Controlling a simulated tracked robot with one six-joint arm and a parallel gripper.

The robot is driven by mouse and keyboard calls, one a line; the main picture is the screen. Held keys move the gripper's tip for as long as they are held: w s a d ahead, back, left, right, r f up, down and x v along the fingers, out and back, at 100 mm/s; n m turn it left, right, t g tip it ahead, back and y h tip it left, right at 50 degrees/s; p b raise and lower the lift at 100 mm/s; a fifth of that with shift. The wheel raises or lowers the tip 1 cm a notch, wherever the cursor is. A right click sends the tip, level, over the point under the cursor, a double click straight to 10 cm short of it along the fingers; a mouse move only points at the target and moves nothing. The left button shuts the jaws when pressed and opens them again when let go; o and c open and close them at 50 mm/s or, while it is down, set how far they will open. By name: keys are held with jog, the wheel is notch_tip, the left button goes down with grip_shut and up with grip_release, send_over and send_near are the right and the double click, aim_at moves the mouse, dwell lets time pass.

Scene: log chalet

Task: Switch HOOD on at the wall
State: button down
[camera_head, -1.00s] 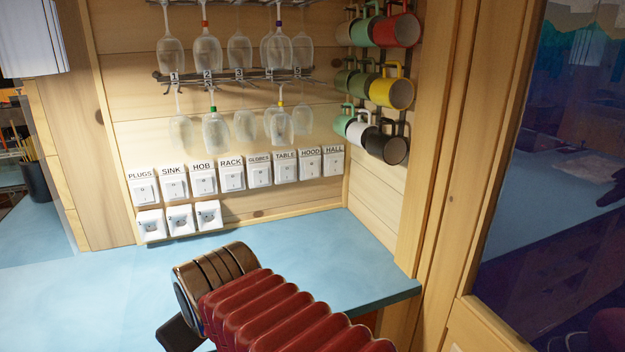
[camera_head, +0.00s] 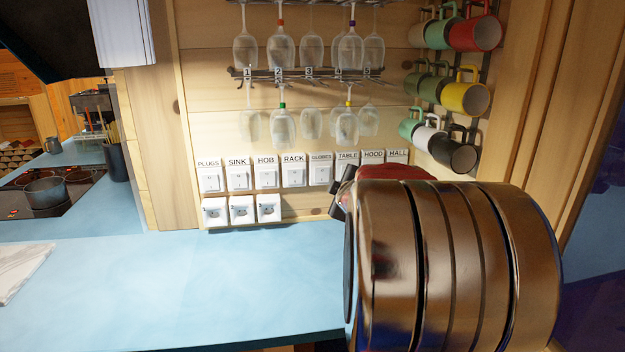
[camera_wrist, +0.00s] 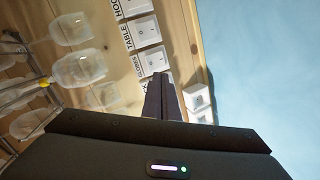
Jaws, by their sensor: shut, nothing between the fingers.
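The gap to the wall is unclear.
The TABLE switch (camera_wrist: 145,31) lies between GLOBES and HOOD. Sockets (camera_head: 241,210) sit below the row. Hanging glasses (camera_head: 283,125) and mugs (camera_head: 451,152) are above and to the right. The blue counter (camera_head: 200,290) is clear in the middle; a stove with a pot (camera_head: 46,193) is left.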

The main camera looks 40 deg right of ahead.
jog(key=s+d+f+n+t, duration=0.1)
jog(key=s+d+f+n, duration=0.1)
jog(key=d, duration=0.7)
jog(key=s+d+f+n+t, duration=0.1)
jog(key=s+d+f+n, duration=0.2)
jog(key=d, duration=0.6)
jog(key=shift+d+f+n, duration=0.3)
jog(key=shift+d+f, duration=0.05)
jog(key=shift+f, duration=0.1)
jog(key=x, duration=1.4)
jog(key=shift+r, duration=0.3)
